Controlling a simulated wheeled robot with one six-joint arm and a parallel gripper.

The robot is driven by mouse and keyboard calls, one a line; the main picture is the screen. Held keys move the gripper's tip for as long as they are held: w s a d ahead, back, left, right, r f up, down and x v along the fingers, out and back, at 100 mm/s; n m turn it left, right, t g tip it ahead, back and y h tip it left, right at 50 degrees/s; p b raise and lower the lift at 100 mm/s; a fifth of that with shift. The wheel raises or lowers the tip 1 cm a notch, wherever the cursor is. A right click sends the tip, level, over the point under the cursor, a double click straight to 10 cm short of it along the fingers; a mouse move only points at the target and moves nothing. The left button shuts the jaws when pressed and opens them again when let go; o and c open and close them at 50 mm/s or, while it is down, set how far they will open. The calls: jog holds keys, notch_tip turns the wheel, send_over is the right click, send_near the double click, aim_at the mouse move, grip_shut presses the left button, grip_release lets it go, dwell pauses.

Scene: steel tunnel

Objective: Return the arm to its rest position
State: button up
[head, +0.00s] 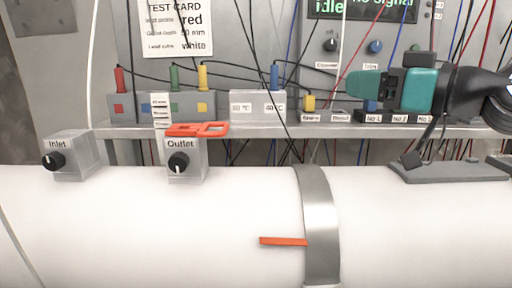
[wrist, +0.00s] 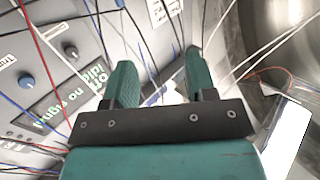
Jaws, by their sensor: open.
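My gripper (head: 357,84) is at the upper right in the head view, held level above the shelf with its teal fingers pointing left. My dark arm (head: 470,92) runs from it to the right edge. In the wrist view the two teal fingers of my gripper (wrist: 160,76) stand apart with nothing held between them. The fingers hide part of the wall and cables behind them.
The Inlet knob (head: 54,161) and Outlet knob (head: 178,163) sit above a white pipe (head: 150,235). Several cables hang around my gripper. A control panel (head: 350,45) stands behind.

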jog(key=s+a+f+g+h+p, duration=0.1)
jog(key=s+a+f+g, duration=0.2)
jog(key=s+f, duration=0.15)
jog(key=s+a+f+g+h, duration=0.2)
jog(key=s+a+f+g, duration=0.15)
jog(key=f, duration=0.25)
jog(key=s+d+f+m+g+h, duration=0.1)
jog(key=s+d+f+g+h, duration=0.1)
jog(key=s, duration=0.4)
jog(key=s+d+f+m+g+h+p, duration=0.1)
jog(key=s+d+f+g+h, duration=0.1)
jog(key=s+f, duration=0.4)
jog(key=shift+s+d+f+g+h, duration=0.2)
jog(key=shift+s+g+h, duration=0.3)
jog(key=shift+g+h, duration=0.5)
